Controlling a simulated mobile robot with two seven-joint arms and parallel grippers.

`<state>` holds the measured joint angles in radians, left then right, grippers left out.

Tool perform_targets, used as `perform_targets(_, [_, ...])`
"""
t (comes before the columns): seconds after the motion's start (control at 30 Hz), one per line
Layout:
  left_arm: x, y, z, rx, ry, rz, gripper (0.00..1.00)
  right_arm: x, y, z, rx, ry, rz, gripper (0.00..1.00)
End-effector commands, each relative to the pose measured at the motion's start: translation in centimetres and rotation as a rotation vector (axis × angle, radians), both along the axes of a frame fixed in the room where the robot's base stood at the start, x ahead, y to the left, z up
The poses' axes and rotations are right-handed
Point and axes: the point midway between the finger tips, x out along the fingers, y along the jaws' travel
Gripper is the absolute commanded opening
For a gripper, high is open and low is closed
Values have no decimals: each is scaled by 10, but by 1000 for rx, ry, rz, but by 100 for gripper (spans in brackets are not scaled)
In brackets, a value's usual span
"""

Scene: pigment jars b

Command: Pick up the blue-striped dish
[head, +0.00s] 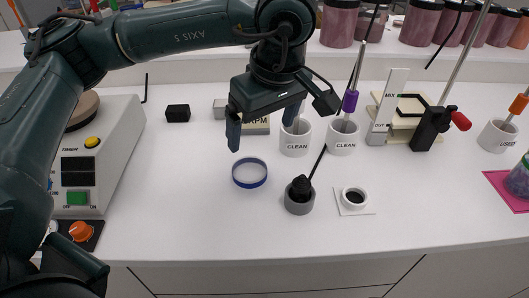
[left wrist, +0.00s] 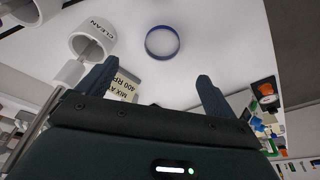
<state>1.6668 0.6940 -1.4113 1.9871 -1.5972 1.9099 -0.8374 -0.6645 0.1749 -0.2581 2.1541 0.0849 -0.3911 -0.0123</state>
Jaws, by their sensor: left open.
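The blue-striped dish (head: 250,174) is a shallow round dish with a blue band and a pale inside, on the white bench left of centre in the head view. It also shows in the left wrist view (left wrist: 162,44), above the gap between the fingers. My left gripper (head: 262,130) is open and empty, held above the bench, with its fingers pointing down. It is apart from the dish. In the left wrist view, the left gripper (left wrist: 155,74) has its two fingers spread wide. My right gripper is not in view.
Two white CLEAN cups (head: 296,148) (head: 343,147) stand behind and right of the dish. A grey pot with a black-topped tool (head: 299,207) stands to its front right. A device with a green button (head: 77,198) is at left. Bare bench lies in front of the dish.

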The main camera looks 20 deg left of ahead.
Motion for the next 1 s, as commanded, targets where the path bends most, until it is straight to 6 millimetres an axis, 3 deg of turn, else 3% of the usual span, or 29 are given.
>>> perform_targets(0.13, [3, 9, -10, 28, -11, 1, 92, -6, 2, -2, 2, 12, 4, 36])
perform_targets(0.4, [9, 20, -58, 26, -9, 2, 92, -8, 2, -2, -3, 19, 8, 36])
perform_targets(0.67, [11, 24, -78, 24, -10, 1, 92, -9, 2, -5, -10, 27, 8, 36])
perform_targets(1.0, [13, 35, -121, 23, -11, 3, 92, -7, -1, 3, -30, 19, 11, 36])
